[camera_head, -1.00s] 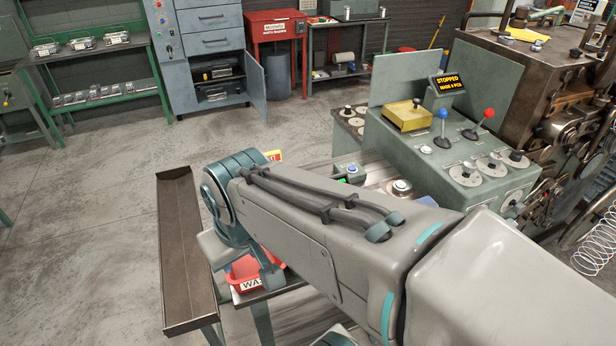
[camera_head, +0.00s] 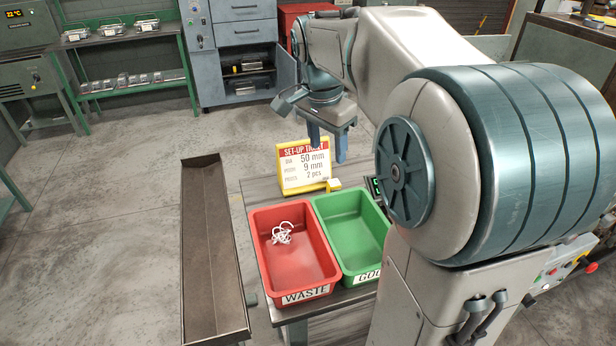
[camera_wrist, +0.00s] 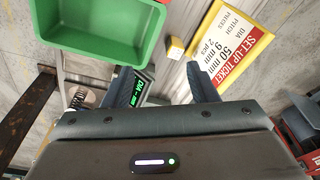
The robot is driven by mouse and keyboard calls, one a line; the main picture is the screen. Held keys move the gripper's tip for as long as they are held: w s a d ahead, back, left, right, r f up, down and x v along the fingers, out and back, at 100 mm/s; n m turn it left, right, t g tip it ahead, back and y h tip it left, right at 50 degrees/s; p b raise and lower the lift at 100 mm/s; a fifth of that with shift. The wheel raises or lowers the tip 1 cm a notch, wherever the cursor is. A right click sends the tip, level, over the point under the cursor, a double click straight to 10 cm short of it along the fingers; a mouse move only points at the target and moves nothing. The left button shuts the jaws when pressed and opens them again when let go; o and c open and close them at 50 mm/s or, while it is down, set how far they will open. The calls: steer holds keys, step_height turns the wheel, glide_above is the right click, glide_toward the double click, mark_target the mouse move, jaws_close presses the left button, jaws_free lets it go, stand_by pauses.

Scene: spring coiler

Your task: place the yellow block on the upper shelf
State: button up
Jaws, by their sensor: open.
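The small yellow block (camera_head: 333,184) lies on the work table at the lower right corner of the yellow-framed set-up ticket (camera_head: 304,168). In the wrist view the block (camera_wrist: 175,48) sits beside the ticket, just beyond the gap between my fingers. My gripper (camera_head: 327,150) points down above the table, a little above the block, apart from it. Its fingers (camera_wrist: 163,82) are open with nothing between them. A green rack at the back left has an upper shelf (camera_head: 105,40) holding several metal trays, and a lower shelf (camera_head: 120,89) with small metal items.
A red WASTE bin (camera_head: 300,262) with white wire scrap and an empty green bin (camera_head: 352,235) stand in front of the block. A long dark trough (camera_head: 210,255) is at left. A small dark display (camera_wrist: 139,92) is close to my left finger in the wrist view.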

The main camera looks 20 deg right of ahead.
mark_target(333, 183)
steer(key=w+d+f+m+b, duration=0.1)
steer(key=w+f, duration=0.1)
steer(key=f, duration=0.2)
steer(key=w+d+f+m+b, duration=0.1)
steer(key=w+d+f+m, duration=0.1)
steer(key=f, duration=0.2)
steer(key=w+d+f+m+g+b, duration=0.1)
steer(key=w+f+m+b, duration=0.1)
steer(key=f, duration=0.1)
steer(key=shift+d+f, duration=0.4)
steer(key=shift+s+f, duration=0.15)
steer(key=shift+f, duration=2.6)
steer(key=shift+a, duration=0.1)
steer(key=c, duration=1.1)
steer(key=shift+r, duration=0.1)
steer(key=shift+c, duration=0.2)
